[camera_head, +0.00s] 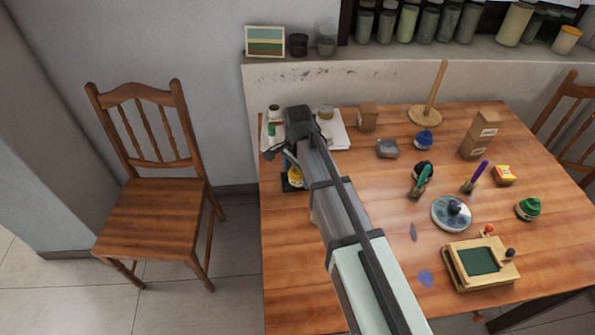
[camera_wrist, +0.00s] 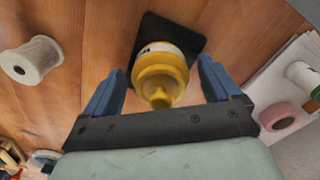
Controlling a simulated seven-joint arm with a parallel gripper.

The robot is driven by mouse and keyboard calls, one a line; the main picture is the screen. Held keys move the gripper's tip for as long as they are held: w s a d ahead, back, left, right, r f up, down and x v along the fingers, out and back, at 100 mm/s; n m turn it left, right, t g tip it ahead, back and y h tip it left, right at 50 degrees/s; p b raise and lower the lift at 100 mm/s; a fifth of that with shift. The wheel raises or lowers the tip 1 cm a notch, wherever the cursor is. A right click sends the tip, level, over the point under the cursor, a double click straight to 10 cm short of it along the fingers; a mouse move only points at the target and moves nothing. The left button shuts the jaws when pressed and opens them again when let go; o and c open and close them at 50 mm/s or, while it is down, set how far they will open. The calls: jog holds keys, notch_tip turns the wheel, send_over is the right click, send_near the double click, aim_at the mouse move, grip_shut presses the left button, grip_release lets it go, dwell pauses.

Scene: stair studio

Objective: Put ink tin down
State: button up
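A yellow tin with a tapered top and a pale label (camera_wrist: 160,75), which I take as the ink tin, stands on a small black pad (camera_wrist: 189,38) in the wrist view. In the head view the yellow tin (camera_head: 296,177) shows partly behind my arm, on the black pad (camera_head: 287,187) near the table's left edge. My gripper (camera_wrist: 162,85) has its two blue fingers apart, one on each side of the tin. A narrow gap shows between the tin and each finger. In the head view my arm hides much of the gripper.
A white spool (camera_wrist: 32,60) lies left of the pad in the wrist view. White sheets (camera_wrist: 285,85) with a pink roll (camera_wrist: 279,116) lie to the right. The wooden table (camera_head: 290,290) holds a palette (camera_head: 439,214) and a framed green block (camera_head: 460,278). Its front left is clear.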

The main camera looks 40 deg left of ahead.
jog(key=shift+r, duration=0.1)
notch_tip(320, 180, up, 12)
jog(key=shift+r, duration=0.1)
dwell(0.7)
